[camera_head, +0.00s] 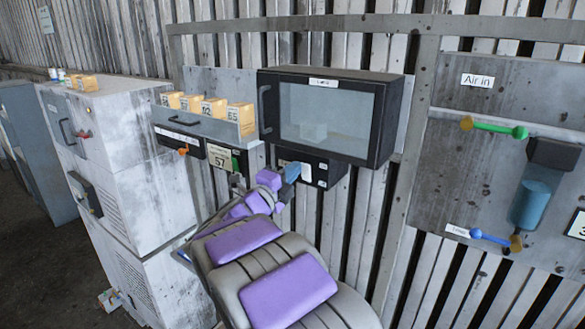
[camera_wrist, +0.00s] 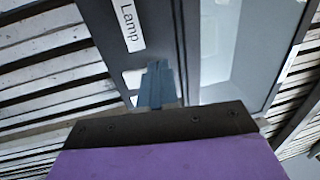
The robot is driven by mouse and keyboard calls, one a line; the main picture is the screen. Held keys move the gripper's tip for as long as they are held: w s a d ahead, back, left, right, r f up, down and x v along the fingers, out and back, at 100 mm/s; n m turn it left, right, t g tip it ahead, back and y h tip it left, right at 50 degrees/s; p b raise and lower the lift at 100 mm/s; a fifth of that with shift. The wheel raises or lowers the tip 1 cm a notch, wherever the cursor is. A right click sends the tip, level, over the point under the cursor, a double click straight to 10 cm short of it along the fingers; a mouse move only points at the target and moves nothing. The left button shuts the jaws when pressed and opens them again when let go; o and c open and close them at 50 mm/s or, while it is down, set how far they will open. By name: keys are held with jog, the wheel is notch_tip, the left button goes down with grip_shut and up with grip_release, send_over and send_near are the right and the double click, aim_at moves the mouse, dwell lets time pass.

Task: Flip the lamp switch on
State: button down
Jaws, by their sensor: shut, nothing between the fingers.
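A dark cabinet (camera_head: 390,105) with a glass window hangs on the wall, with a small label on its top edge. Under it is a dark control box (camera_head: 335,172) with pale patches on its face. My gripper (camera_head: 291,173) is at the left part of this box, its blue fingers shut and empty. In the wrist view the fingers (camera_wrist: 157,86) point at a dark surface beside a label reading "Lamp" (camera_wrist: 130,25). A pale patch shows just left of the fingertips. The lamp switch itself cannot be made out; the fingers may cover it. Contact cannot be told.
A shelf with several yellow boxes (camera_head: 240,117) is left of the cabinet. A grey cabinet (camera_head: 150,210) stands at far left. On the right panel are a green handle (camera_head: 495,128), a blue handle (camera_head: 490,237) and a blue cylinder (camera_head: 531,204).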

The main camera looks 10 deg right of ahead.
jog(key=shift+w+r, duration=0.1)
dwell(0.3)
jog(key=shift+w+d+r+g+y+p, duration=0.25)
jog(key=shift+r+g+y+p, duration=0.2)
jog(key=shift+p, duration=0.4)
jog(key=shift+d+f, duration=0.1)
jog(key=shift+f, duration=0.1)
jog(key=shift+b, duration=0.3)
